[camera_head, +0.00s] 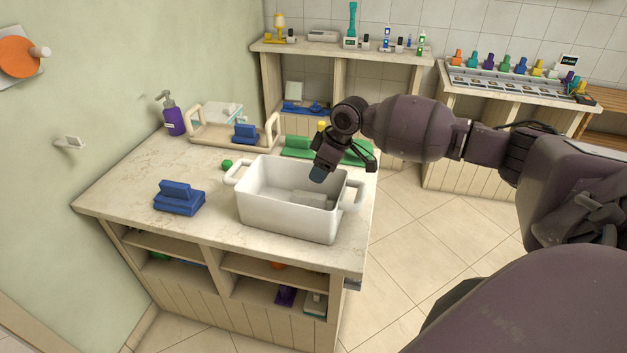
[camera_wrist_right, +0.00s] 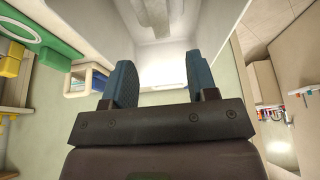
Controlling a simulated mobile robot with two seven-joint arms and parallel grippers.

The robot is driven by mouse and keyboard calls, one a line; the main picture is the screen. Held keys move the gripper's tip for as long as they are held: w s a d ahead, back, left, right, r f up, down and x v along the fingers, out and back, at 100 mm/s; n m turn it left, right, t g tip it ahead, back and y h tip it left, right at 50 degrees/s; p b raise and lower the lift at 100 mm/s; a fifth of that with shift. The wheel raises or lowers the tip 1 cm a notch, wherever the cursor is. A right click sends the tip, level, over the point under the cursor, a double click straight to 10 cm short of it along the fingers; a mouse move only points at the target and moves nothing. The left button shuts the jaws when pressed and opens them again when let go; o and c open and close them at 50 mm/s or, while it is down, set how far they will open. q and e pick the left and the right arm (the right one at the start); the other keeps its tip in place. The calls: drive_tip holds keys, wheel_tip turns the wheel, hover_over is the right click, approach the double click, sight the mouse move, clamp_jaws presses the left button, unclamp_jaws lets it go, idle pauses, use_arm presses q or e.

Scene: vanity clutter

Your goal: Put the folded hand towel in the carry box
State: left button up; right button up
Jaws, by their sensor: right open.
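The carry box (camera_head: 285,215) is a white open tub with a handle at each end, standing on the marble counter. A pale grey folded block (camera_head: 308,198), which looks like the folded hand towel, lies on the box floor toward the right side. In the right wrist view a grey piece (camera_wrist_right: 155,14) shows inside the box at the top edge. My right gripper (camera_head: 318,174) is over the back right part of the box, pointing down. Its blue fingertips (camera_wrist_right: 162,84) are apart with nothing held between them. My left gripper is in neither view.
A blue block-shaped item (camera_head: 179,197) is left of the box and a small green item (camera_head: 227,164) behind it. A handled wooden tray (camera_head: 205,135), a purple pump bottle (camera_head: 173,117) and a green tray (camera_head: 297,148) stand farther back. The counter's front left is clear.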

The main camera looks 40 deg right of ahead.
drive_tip(key=shift+v, duration=1.9)
